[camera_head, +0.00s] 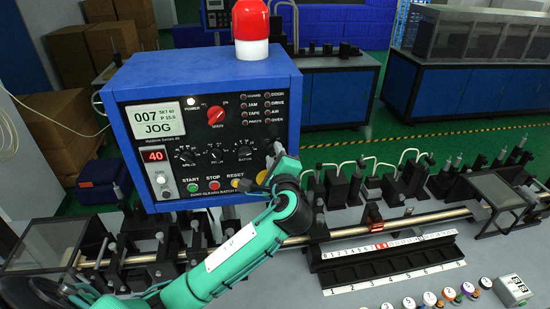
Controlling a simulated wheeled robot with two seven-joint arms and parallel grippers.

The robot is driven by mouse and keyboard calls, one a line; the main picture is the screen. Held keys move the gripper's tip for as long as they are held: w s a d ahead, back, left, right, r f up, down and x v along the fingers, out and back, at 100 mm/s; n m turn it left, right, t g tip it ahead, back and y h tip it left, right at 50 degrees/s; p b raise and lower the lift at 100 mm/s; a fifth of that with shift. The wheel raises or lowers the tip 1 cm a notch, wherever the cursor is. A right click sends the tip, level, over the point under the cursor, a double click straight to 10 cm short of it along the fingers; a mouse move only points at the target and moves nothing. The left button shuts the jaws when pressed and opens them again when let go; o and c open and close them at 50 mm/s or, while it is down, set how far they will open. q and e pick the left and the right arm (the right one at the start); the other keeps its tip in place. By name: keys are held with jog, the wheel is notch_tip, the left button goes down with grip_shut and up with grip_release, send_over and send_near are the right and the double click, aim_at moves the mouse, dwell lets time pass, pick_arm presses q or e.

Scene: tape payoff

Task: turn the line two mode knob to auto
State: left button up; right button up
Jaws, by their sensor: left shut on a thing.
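A blue control box (200,65) with a black front panel stands at left centre. Its screen (155,119) reads 007 and JOG. My left arm comes up from the bottom left, and its gripper (272,163) is at the panel's lower right. The gripper is shut on what appears to be the mode knob, which the fingers and wrist hide, so its pointer cannot be read. I cannot read a line number on the box. My right gripper is not in view.
The panel also carries a red main knob (216,117), smaller black knobs, a red 40 display (155,155) and start, stop and reset buttons. A red and white beacon (251,25) tops the box. A metal rail with black fixtures and a ruled tray (385,265) lies at right.

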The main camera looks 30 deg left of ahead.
pick_arm(q)
jog(key=shift+f+n+b, duration=0.15)
jog(key=shift+n+b, duration=4.3)
jog(key=shift+n, duration=1.25)
jog(key=o, duration=1)
